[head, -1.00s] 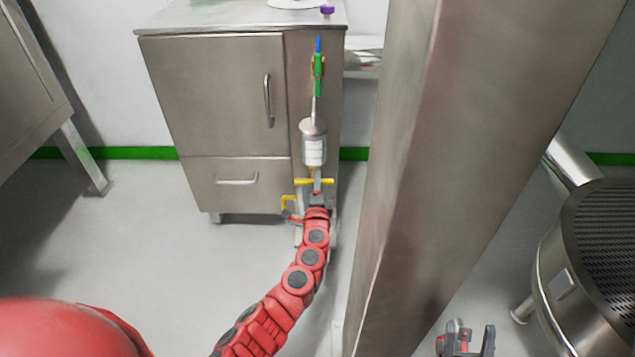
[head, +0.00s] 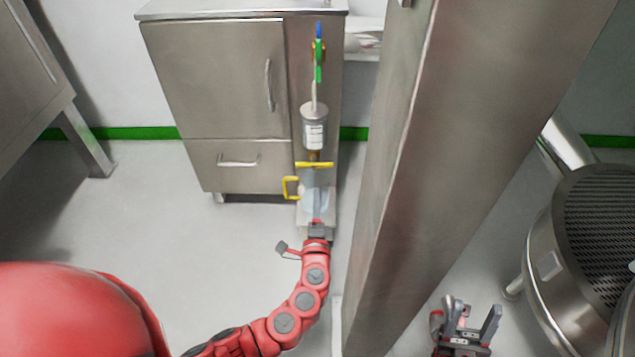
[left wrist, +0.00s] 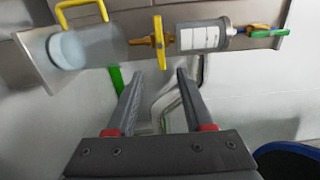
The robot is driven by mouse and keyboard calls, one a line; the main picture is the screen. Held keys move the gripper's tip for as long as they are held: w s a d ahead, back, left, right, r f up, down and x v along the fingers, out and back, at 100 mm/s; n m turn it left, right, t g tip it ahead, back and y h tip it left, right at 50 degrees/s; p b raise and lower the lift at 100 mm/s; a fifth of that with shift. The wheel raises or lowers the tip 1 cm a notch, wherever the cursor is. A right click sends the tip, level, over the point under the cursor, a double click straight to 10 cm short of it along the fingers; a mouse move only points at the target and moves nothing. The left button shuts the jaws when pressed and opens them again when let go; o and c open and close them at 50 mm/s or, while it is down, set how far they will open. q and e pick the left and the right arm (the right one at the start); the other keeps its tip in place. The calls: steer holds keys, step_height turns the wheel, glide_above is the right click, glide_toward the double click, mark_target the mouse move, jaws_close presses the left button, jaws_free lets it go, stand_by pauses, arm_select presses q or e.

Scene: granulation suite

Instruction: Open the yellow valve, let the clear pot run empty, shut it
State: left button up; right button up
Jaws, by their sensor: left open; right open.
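The yellow valve (head: 314,164) is a bar lying crosswise to the vertical line of fittings on the cabinet's side strip; it also shows in the left wrist view (left wrist: 158,32). The pot (head: 314,128), a greyish cylinder with a white label, sits just above it; it also shows in the left wrist view (left wrist: 199,37). I cannot tell its liquid level. My left gripper (left wrist: 158,72) is open and empty, apart from the valve, with its fingers pointing toward it. In the head view, my left gripper (head: 317,226) is below the valve. My right gripper (head: 475,312) is open and empty at the lower right.
A pale bluish vessel (head: 315,198) with a yellow loop handle (head: 291,187) stands below the valve. A green and blue fitting (head: 318,55) is above the pot. A steel column (head: 430,150) stands right of my left arm. A round steel sieve machine (head: 585,250) is at right.

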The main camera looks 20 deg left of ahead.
arm_select(q)
steer(key=shift+v, duration=1.4)
